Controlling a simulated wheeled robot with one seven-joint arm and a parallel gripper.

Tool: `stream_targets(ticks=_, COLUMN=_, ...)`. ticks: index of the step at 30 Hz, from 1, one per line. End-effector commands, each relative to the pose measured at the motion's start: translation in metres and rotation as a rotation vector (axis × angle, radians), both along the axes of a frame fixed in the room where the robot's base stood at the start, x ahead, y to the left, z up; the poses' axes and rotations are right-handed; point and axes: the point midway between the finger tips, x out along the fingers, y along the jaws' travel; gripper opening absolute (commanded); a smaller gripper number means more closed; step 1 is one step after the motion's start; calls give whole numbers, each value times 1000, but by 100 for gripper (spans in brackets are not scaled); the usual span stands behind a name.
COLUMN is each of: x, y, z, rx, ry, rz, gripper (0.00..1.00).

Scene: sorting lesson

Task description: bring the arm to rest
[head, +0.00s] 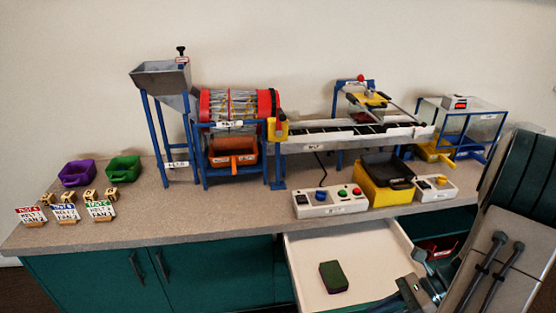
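My arm (508,242) comes in from the right edge and covers the right end of the bench. My gripper (418,283) is low at the lower right, over the right side of an open drawer (310,247). Its end is small and partly cut off by the frame's lower edge, so I cannot tell whether its fingers are open or shut. A dark green block (333,277) lies in the drawer, left of my gripper and apart from it.
The bench (130,225) carries a hopper (160,78), a red drum (240,104), a conveyor (350,135), control boxes (330,202) and a yellow bin (380,192). Purple (77,173) and green (123,168) trays and several cards stand left. A second opening (437,247) holds red items.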

Motion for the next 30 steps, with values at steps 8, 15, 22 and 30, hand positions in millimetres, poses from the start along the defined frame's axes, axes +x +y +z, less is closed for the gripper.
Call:
stream_targets(ticks=8, x=-1, y=39, z=74, rx=-310, ry=-342, rz=544, gripper=32)
stream_targets(ticks=15, x=1, y=64, z=132, rx=-534, ry=-662, rz=1018, gripper=32)
stream_targets(ticks=22, x=3, y=86, z=189, rx=-720, ry=-972, rz=1446, gripper=32)
stream_targets(ticks=30, x=4, y=101, z=224, rx=-836, ry=-1169, rz=1707, gripper=32)
